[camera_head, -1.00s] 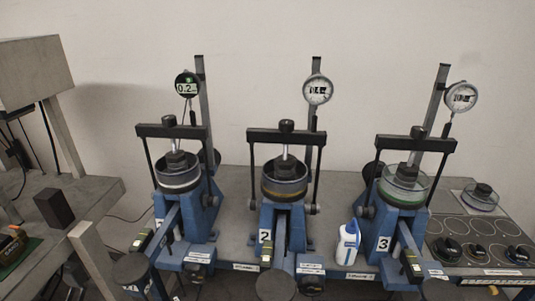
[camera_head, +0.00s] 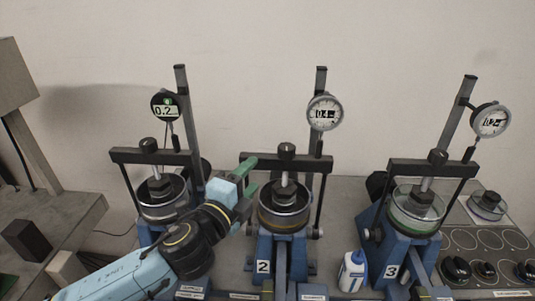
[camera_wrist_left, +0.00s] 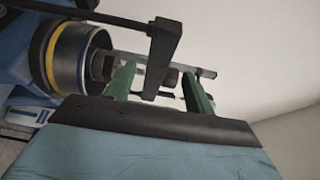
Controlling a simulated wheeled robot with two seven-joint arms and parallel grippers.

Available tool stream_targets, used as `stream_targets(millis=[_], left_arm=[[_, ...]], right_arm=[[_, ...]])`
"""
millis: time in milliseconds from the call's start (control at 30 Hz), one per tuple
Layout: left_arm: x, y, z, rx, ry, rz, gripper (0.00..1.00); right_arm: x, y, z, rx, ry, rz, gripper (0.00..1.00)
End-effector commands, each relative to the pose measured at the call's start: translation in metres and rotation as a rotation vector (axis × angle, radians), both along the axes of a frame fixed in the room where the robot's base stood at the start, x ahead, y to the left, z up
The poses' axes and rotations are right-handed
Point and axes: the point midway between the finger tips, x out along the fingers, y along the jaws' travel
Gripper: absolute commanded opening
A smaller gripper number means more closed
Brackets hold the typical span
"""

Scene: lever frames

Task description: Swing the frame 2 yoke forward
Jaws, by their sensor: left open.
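Frame 2 (camera_head: 263,266) is the middle blue lever frame, with a yellow-banded cup (camera_head: 283,222) on it. Its yoke is a black crossbar (camera_head: 306,163) on two side rods, standing above the cup with a black knob at its middle. In the left wrist view the yoke's crossbar (camera_wrist_left: 166,50) and the yellow-banded cup (camera_wrist_left: 52,55) show close by. My left gripper (camera_head: 247,178) has green fingers and is open at the left end of this yoke. In the wrist view the bar appears between the fingers (camera_wrist_left: 160,86); contact cannot be told. My right gripper is not in view.
Frame 3 (camera_head: 391,270) stands to the right, and frame 1's crossbar (camera_head: 155,157) rises behind my left arm. A dial gauge (camera_head: 325,112) hangs above frame 2. A white bottle (camera_head: 352,272) stands between frames 2 and 3. Black knobbed weights (camera_head: 456,268) sit at the right.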

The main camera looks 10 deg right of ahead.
Motion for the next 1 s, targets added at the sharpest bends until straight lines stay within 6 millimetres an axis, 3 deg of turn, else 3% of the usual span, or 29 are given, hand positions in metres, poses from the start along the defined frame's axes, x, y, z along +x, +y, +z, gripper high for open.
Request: stream_targets(millis=[300,500,1000], left_arm=[[0.047,-0.031,0.001,-0.001,0.0,0.001,0.54],[0.067,-0.044,0.0,-0.001,0.001,0.002,0.54],[0.076,-0.05,-0.001,-0.001,0.002,0.001,0.52]], right_arm=[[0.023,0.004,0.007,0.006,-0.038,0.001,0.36],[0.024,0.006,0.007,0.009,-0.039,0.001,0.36],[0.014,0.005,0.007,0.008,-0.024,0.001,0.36]])
